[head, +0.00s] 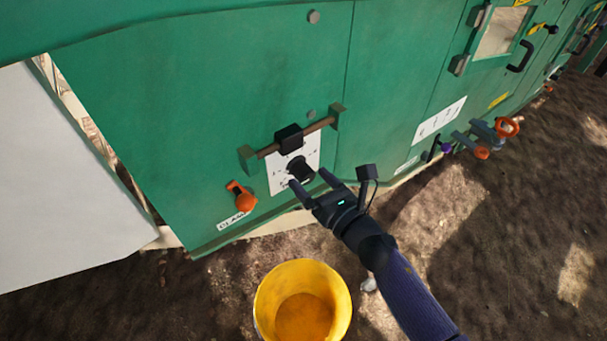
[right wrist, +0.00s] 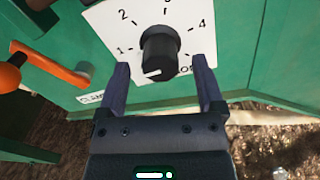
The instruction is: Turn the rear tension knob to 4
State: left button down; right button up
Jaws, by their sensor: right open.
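The tension knob (head: 299,169) is black and sits on a white dial plate (head: 311,147) on the green panel. In the right wrist view, the knob (right wrist: 158,48) is in the middle of the plate (right wrist: 102,22), with 1 and 2 readable at left and 4 at right. A short white mark on the knob's face is at its lower edge, slightly left. The plate's lower lettering is partly hidden. My right gripper (head: 308,179) is open, with a finger on each side of the knob in the right wrist view (right wrist: 160,72); contact cannot be told. My left gripper is not in view.
An orange clamp lever (head: 243,200) is left of the dial. A brown bar (head: 318,126) with a black block (head: 289,138) crosses above it. A yellow bucket (head: 265,306) stands on the soil below. More orange handles (head: 508,127) are farther right.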

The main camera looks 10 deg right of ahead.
aim_at(298, 167)
jog(key=shift+x, duration=1.45)
